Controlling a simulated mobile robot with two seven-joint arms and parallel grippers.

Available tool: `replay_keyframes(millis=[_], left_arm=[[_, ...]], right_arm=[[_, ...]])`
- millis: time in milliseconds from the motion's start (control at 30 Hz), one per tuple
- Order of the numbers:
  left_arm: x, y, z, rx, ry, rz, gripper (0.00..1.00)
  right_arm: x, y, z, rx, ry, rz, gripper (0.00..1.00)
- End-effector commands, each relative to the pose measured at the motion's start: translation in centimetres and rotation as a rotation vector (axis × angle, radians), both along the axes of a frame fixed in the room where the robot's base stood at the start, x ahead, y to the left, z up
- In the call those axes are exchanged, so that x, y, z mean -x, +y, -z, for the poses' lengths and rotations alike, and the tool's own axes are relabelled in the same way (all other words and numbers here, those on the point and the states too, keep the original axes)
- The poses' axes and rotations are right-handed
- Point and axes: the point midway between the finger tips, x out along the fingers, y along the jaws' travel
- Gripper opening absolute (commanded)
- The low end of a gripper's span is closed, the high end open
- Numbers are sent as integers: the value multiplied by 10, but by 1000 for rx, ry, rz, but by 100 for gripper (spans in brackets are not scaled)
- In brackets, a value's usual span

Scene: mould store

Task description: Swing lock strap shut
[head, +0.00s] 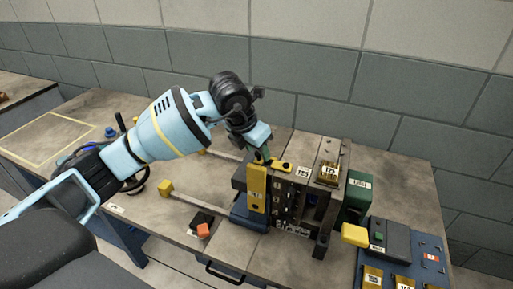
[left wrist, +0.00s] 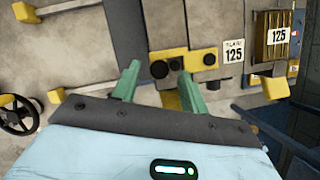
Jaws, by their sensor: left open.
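The lock strap appears to be the yellow bar with black round knobs (head: 283,166) on top of the mould block (head: 318,190). In the left wrist view the yellow bar (left wrist: 201,61) shows beyond my fingertips, with a black knob between them. My left gripper (head: 263,158) is open and reaches down over the bar's left end; its green fingers (left wrist: 157,76) are spread in the left wrist view. I cannot tell whether they touch the bar. A yellow upright plate (head: 257,188) is on the block's left front. My right gripper is not in view.
Two rods with yellow ends (head: 166,188) lie left of the block. A black and orange item (head: 203,229) sits at the front. A green box (head: 357,192) and a blue panel (head: 429,262) stand to the right. The wall is close behind.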

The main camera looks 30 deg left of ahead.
Motion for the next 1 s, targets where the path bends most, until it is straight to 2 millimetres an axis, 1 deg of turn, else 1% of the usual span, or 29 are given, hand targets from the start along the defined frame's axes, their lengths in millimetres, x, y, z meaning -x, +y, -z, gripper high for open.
replay_keyframes(millis=[300,500,633,1000], left_arm=[[16,6,-46,0,-6,-1,44],[25,8,-65,0,-3,1,44],[27,8,-70,0,-2,0,44],[27,9,-70,1,-2,0,44]], right_arm=[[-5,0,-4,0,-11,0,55],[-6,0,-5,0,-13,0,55],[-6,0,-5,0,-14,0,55],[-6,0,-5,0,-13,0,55]])
